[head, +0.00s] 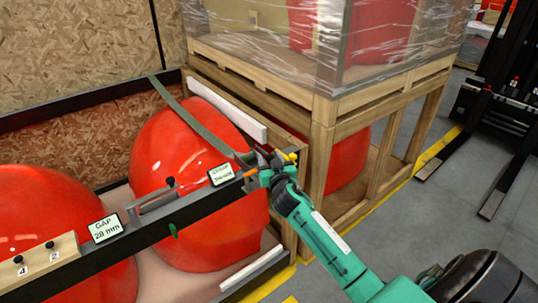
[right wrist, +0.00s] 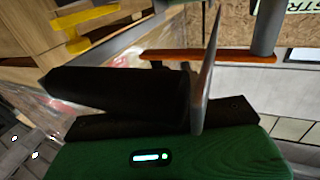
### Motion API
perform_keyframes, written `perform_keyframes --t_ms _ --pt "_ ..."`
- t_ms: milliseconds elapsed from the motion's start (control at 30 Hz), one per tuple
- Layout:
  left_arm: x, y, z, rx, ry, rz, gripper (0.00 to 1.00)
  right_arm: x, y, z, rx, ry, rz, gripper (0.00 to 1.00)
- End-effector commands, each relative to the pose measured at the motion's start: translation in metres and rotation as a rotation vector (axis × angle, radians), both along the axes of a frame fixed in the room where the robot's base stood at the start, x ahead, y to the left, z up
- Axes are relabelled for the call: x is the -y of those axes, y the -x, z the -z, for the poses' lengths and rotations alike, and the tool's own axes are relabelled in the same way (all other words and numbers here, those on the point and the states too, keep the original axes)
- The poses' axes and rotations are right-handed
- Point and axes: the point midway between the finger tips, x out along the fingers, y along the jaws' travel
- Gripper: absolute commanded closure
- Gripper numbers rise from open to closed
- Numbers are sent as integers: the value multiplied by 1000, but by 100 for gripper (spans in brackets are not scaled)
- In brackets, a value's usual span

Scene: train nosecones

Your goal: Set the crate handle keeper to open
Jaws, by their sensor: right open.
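The open crate has a dark front rail (head: 190,213) with a small sign (head: 221,174) near its right end; I cannot read the sign fully. A grey bar handle (head: 157,201) with a black knob sits on the rail left of the sign. My right gripper (head: 264,160) is open at the rail's right end, beside the sign, and covers part of that corner. In the right wrist view an orange bar (right wrist: 215,55) and a grey post (right wrist: 268,28) show beyond the dark fingers. I cannot tell which part is the keeper, nor its setting. My left gripper is out of view.
Red nosecones (head: 180,140) fill the crate, with a green strap (head: 200,128) over one. A wooden frame with a wrapped load (head: 325,130) stands close right of my right gripper. A forklift (head: 500,110) stands at far right; the grey floor (head: 445,200) before it is clear.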

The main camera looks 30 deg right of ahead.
Motion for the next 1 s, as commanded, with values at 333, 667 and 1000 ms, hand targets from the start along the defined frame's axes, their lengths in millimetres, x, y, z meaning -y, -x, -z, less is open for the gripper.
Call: perform_keyframes --t_ms 333,667,1000 --pt "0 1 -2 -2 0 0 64 3 -11 0 -1 -1 0 55" --pt "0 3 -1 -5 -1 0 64 3 -11 0 -1 -1 0 96" --pt "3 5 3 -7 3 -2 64 5 -12 2 1 -2 10 100"
